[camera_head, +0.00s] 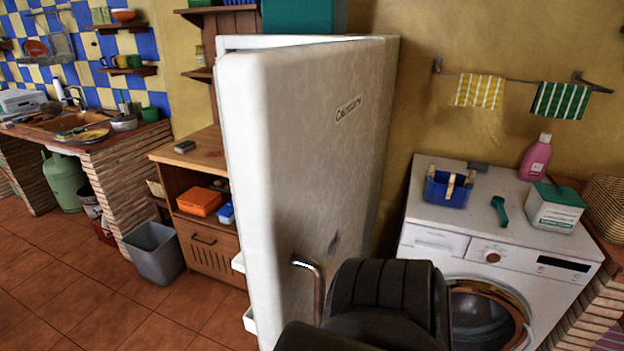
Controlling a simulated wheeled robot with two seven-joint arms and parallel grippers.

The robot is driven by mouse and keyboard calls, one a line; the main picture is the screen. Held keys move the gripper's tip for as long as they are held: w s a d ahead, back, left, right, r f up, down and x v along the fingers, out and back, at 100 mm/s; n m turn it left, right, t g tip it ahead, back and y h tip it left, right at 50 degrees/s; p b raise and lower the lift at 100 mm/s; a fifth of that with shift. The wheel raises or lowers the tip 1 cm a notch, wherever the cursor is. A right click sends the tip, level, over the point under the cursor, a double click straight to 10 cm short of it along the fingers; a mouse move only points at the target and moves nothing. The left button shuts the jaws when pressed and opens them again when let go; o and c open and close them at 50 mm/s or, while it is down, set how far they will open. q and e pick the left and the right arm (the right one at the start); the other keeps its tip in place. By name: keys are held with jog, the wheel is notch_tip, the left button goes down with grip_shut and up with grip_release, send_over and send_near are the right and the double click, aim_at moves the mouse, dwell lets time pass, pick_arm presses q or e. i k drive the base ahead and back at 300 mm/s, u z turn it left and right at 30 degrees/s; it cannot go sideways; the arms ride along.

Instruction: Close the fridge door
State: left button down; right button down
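The white fridge door (300,170) stands open, with its worn outer face turned toward me and a dark brand label near the top. Its metal handle (318,275) is low on the door, near the bottom of the picture. The edges of door shelves show at the door's lower left. The fridge body is mostly hidden behind the door. Black, ribbed parts of my own arm cover the lower middle, just right of the handle. I cannot tell if they touch the door. No fingertips of either gripper show.
A washing machine (430,242) stands to the right with a blue basket (448,189), a pink bottle (536,158) and a white-green box (555,208) on top. A wooden cabinet (205,258) and grey bin (153,252) stand left. Tiled floor (80,290) is free at lower left.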

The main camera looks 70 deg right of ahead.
aim_at(298, 122)
jog(key=k, duration=0.85)
jog(key=z, duration=1.7)
